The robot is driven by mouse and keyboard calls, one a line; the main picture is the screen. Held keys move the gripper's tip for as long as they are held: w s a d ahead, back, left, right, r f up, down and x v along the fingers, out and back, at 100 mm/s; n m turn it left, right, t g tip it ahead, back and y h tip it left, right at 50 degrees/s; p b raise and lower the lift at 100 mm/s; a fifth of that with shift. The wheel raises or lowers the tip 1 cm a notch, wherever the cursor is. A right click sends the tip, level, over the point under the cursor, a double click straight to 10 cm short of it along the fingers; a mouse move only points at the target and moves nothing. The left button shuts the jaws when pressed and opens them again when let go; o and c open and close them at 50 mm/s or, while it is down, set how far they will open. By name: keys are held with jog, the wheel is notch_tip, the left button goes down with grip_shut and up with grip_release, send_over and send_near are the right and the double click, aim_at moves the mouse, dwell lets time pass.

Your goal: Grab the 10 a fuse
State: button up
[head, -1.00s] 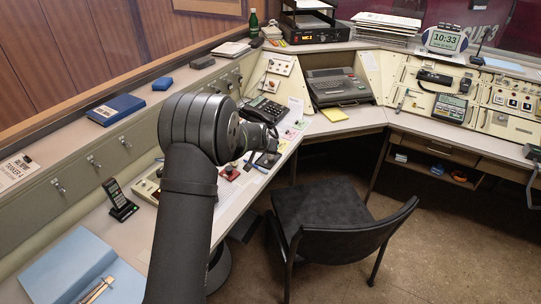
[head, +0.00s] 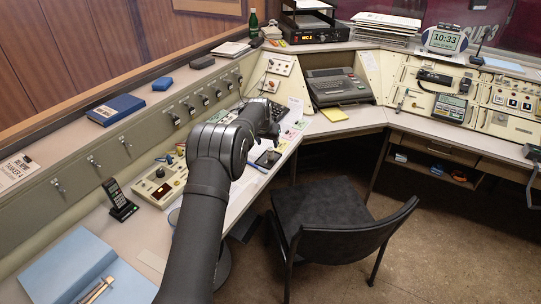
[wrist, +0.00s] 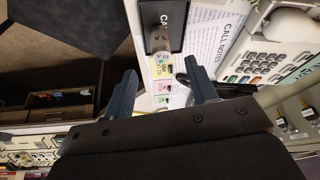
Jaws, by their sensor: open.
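My gripper (head: 270,130) reaches over the left desk beside the telephone in the head view. In the wrist view my gripper (wrist: 163,92) is open, its two dark blue fingers apart with nothing held between them.
A call notes sheet (wrist: 208,40) and a telephone (wrist: 262,62) lie right of the fingers in the wrist view. A thin black object sits by the right finger. In the head view, a control box (head: 160,186) stands left of my arm and a chair (head: 335,225) stands right.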

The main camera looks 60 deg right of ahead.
aim_at(270, 150)
jog(key=shift+d+x, duration=0.15)
jog(key=shift+x, duration=2.25)
jog(key=shift+d+x, duration=0.1)
jog(key=shift+x, duration=2.35)
jog(key=shift+r, duration=0.1)
jog(key=c, duration=1.1)
